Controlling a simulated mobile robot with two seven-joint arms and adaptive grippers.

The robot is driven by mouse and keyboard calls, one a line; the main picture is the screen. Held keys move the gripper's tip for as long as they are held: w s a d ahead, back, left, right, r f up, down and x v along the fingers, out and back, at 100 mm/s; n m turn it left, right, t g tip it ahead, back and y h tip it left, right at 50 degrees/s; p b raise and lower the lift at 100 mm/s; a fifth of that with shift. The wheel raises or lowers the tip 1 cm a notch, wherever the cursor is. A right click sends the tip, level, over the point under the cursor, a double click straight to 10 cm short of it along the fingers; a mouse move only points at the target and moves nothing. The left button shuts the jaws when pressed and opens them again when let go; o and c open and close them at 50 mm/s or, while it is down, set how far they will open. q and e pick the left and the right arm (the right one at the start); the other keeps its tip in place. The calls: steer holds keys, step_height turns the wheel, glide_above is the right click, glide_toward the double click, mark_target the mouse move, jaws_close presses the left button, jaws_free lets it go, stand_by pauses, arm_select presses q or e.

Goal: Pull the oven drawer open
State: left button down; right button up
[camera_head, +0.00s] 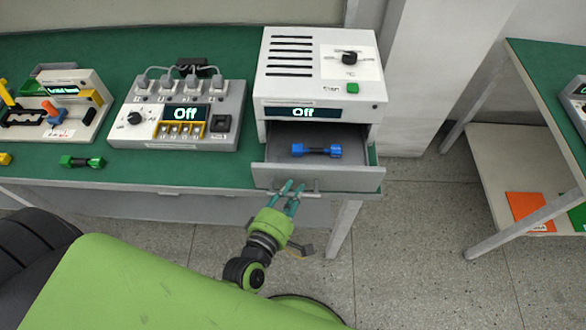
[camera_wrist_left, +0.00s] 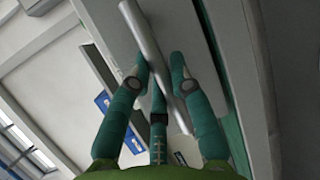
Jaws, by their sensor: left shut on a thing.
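The white oven (camera_head: 318,75) stands at the right end of the green table, with its display reading "Off". Its drawer (camera_head: 275,172) is pulled out toward me and stands open. A blue dumbbell-shaped part (camera_head: 316,150) lies inside the drawer. My left gripper (camera_head: 290,188) is at the drawer's front and shut on the drawer handle (camera_head: 312,195). In the left wrist view the teal fingers (camera_wrist_left: 160,75) close around the grey handle bar (camera_wrist_left: 145,40). My right gripper is not in view.
A grey charging station (camera_head: 178,112) with several plugs stands left of the oven on the green table (camera_head: 120,178). A green part (camera_head: 82,162) lies farther left. Another table (camera_head: 550,75) stands at the right, with bare floor between the tables.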

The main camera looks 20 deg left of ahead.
arm_select(q)
steer(key=s, duration=0.1)
steer(key=s+d, duration=0.1)
steer(key=s, duration=0.1)
steer(key=shift+s, duration=0.2)
steer(key=c, duration=1.4)
jaws_free()
steer(key=v, duration=1.2)
